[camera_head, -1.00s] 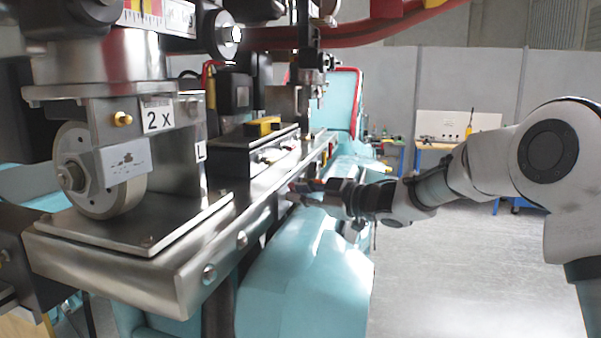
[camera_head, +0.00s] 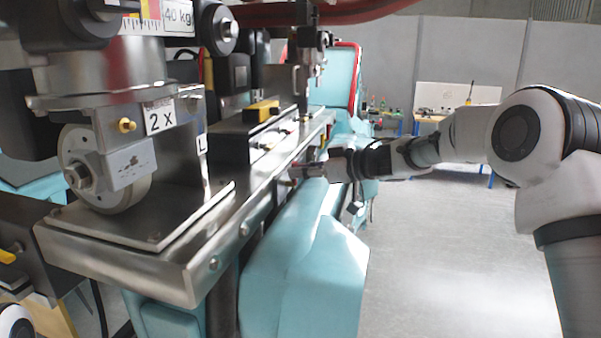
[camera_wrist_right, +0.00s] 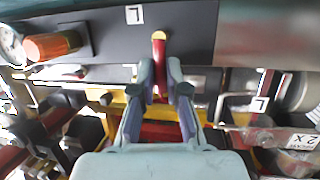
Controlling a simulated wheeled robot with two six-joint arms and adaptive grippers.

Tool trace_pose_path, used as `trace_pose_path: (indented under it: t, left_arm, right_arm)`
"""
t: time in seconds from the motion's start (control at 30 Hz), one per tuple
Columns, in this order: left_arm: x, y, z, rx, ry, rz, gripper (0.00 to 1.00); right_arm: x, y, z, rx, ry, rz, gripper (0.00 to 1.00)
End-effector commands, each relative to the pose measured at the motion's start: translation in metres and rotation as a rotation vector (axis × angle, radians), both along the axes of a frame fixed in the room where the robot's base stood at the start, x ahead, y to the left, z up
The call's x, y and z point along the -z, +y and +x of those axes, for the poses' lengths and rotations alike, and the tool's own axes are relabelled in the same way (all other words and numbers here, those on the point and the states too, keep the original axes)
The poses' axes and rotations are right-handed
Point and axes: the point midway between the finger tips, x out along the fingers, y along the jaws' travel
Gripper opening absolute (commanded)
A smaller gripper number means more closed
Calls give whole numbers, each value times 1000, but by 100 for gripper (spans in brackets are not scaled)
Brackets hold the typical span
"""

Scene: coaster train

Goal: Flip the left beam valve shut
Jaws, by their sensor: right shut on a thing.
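In the right wrist view, a red handle (camera_wrist_right: 158,52) with a tan end sits between the fingertips of my right gripper (camera_wrist_right: 160,78). An "L" label is just above it on a grey panel, so I take it for the left beam valve. The fingers are shut on the handle. In the head view, my right gripper (camera_head: 308,171) is at the front edge of the machine's steel bench, below the black box. The valve is too small there to read its angle. My left gripper is not in view.
The steel bench (camera_head: 150,262) carries a roller unit marked "2 X" (camera_head: 159,116) at the left. Teal covers (camera_head: 300,275) bulge out below the bench, under my right arm. An orange cylinder (camera_wrist_right: 52,46) lies left of the handle in the wrist view. The grey floor at right is open.

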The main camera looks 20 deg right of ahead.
Motion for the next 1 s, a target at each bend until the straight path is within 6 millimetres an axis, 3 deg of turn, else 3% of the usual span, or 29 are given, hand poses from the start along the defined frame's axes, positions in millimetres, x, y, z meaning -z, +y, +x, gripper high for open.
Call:
trace_pose_path:
  t: [0.03, 0.43, 0.47, 0.5, 0.53, 0.83, 1.0]
  left_arm:
    - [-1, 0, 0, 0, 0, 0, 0]
    - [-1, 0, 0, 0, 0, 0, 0]
    - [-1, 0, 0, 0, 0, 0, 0]
    - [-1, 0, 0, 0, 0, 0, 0]
    - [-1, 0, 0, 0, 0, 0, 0]
    - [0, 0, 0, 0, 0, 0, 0]
    - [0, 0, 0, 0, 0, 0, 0]
  right_arm:
    - [-7, -2, 1, 5, -5, 8, 0]
    - [-7, -2, 2, 7, 0, 12, 0]
    - [-7, -2, 2, 7, 0, 12, 20]
    - [-7, -2, 2, 6, 1, 12, 35]
    - [-6, -2, 2, 6, 1, 11, 39]
    - [-3, -2, 0, 4, 5, 9, 39]
    - [-9, -17, -14, 6, 6, 13, 39]
